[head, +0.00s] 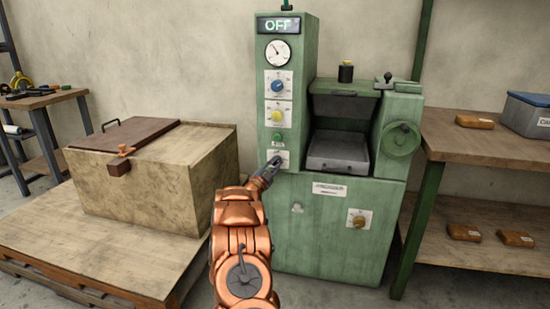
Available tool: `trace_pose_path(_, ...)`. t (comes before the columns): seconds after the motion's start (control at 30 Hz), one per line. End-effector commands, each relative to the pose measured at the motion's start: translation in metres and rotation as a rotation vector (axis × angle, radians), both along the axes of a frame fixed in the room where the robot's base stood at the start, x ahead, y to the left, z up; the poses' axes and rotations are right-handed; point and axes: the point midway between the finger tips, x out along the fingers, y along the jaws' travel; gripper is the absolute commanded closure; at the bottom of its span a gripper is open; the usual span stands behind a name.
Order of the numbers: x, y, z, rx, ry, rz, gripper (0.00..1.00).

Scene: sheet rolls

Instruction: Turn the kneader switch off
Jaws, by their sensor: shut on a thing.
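The green kneader machine (330,225) stands against the wall with a tall control column on its left. The display (278,25) at the column's top reads OFF. Below it are a round gauge (278,51), a blue knob (278,86), a yellow knob (277,115) and a green button (278,138). My gripper (273,165) reaches up to the lowest white plate (281,155) on the column. Its jaws are shut on the small switch there, which the fingers mostly hide.
A large wooden box (160,185) with a brown lid stands on a pallet (75,258) at left. A workbench (480,140) at right holds a blue-lidded bin (527,117) and brown packets (472,122). An orange-brown knob (359,221) sits low on the machine's front.

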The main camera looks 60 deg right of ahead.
Motion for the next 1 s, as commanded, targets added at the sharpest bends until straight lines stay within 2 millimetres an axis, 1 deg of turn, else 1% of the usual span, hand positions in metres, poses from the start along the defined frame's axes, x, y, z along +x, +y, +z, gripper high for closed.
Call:
trace_pose_path(0.1,-0.0014,-0.0005,0.0032,-0.033,0.105,-0.001,1.0)
trace_pose_path(0.6,-0.0034,-0.0013,0.0019,-0.19,0.526,0.0,1.0)
trace_pose_path(0.8,-0.0043,-0.0015,0.0009,-0.236,0.643,-0.001,1.0)
trace_pose_path(1.0,-0.0043,-0.0019,0.0004,-0.264,0.715,-0.002,1.0)
